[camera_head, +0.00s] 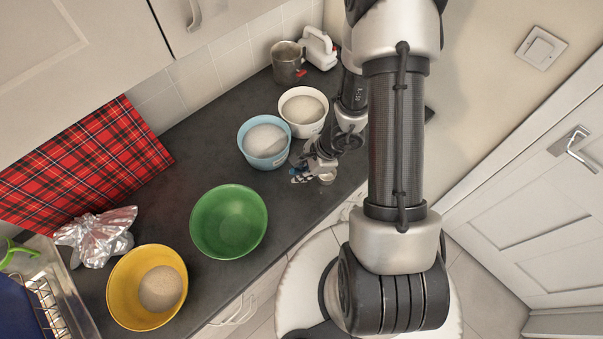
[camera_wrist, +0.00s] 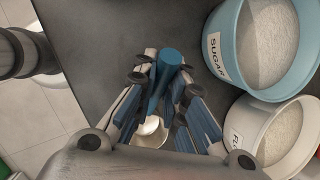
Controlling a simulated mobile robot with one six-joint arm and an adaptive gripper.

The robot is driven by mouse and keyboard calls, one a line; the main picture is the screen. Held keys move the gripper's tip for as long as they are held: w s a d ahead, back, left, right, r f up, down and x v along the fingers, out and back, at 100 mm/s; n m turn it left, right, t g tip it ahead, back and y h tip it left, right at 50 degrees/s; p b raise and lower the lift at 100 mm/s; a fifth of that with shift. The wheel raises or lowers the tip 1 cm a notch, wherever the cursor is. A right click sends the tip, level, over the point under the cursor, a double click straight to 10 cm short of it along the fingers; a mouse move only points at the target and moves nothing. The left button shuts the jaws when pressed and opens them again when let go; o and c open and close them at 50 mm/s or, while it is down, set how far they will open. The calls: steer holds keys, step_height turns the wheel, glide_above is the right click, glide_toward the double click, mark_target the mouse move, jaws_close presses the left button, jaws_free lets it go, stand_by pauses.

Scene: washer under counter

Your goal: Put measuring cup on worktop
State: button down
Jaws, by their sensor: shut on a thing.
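My gripper (camera_wrist: 168,70) is shut on the blue handle, one finger on each side, in the wrist view. The cup's bowl lies between the fingers, partly hidden by them. In the head view the cup (camera_head: 327,178) shows small and grey beside my gripper (camera_head: 303,172), over the dark worktop (camera_head: 183,165) near its front edge. I cannot tell whether the cup touches the worktop.
The blue sugar bowl (camera_head: 244,155) and a white bowl (camera_head: 292,125) stand close beside my gripper. A green bowl (camera_head: 200,235) and a yellow bowl (camera_head: 125,305) stand further left. A metal mug (camera_head: 287,65) is at the back. Bare worktop lies between the blue and green bowls.

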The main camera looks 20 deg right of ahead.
steer(key=shift+r, duration=0.1)
steer(key=shift+s, duration=0.1)
steer(key=shift+f, duration=0.2)
steer(key=c, duration=1.6)
jaws_free()
steer(key=shift+c, duration=0.2)
steer(key=shift+r, duration=0.1)
